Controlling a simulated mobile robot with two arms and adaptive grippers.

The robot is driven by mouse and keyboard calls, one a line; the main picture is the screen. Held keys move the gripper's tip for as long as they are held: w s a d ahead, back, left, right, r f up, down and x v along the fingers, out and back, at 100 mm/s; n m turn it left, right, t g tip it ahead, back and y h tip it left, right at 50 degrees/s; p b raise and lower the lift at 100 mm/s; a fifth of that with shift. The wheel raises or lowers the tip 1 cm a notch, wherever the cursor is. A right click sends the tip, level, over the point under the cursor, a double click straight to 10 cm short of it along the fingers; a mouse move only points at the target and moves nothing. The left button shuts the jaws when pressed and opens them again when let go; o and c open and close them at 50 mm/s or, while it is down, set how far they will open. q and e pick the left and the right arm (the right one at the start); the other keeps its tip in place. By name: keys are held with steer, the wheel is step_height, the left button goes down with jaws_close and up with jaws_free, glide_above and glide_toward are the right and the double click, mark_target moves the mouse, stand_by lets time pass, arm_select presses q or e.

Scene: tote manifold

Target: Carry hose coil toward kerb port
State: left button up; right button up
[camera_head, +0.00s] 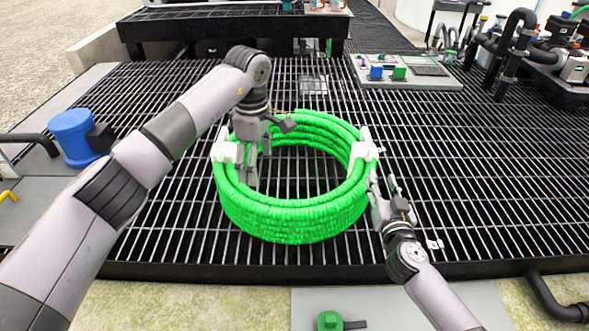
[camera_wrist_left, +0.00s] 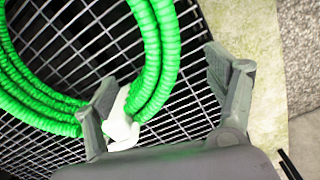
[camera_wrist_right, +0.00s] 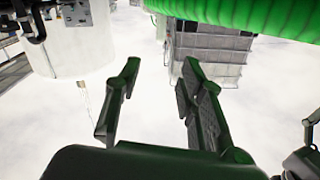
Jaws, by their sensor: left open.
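The green hose coil (camera_head: 290,222) lies on the black grating, with a white clip (camera_head: 224,152) on its left side and another white clip (camera_head: 364,150) on its right. My left gripper (camera_head: 254,162) is open at the left clip, inside the ring's left edge. In the left wrist view the coil (camera_wrist_left: 155,50) and a white clip (camera_wrist_left: 122,122) show close beside one finger of this gripper (camera_wrist_left: 165,95). My right gripper (camera_head: 384,186) is beside the right clip, outside the ring. In the right wrist view its fingers (camera_wrist_right: 155,100) are apart with nothing between them. I cannot tell which fitting is the kerb port.
A blue capped fitting (camera_head: 74,134) stands at left. A green cap (camera_head: 329,320) is on a grey plate at the front edge. A panel with blue and green blocks (camera_head: 405,72) lies behind the coil. Black pipes (camera_head: 510,50) stand at right. The grating right of the coil is mostly clear.

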mark_target(263, 206)
arm_select(q)
step_height(263, 206, down, 15)
steer(key=shift+f, duration=0.1)
arm_select(e)
steer(key=w, duration=1.5)
steer(key=shift+w+d+r, duration=0.1)
steer(key=shift+w, duration=0.05)
arm_select(q)
steer(key=shift+f, duration=0.65)
arm_select(e)
steer(key=shift+w+a, duration=0.2)
steer(key=shift+w, duration=0.35)
arm_select(q)
steer(key=c, duration=0.9)
arm_select(e)
jaws_close()
arm_select(q)
jaws_close()
steer(key=shift+w+r, duration=0.15)
steer(key=shift+r, duration=0.1)
arm_select(e)
steer(key=shift+w+r, duration=0.1)
steer(key=shift+r, duration=0.15)
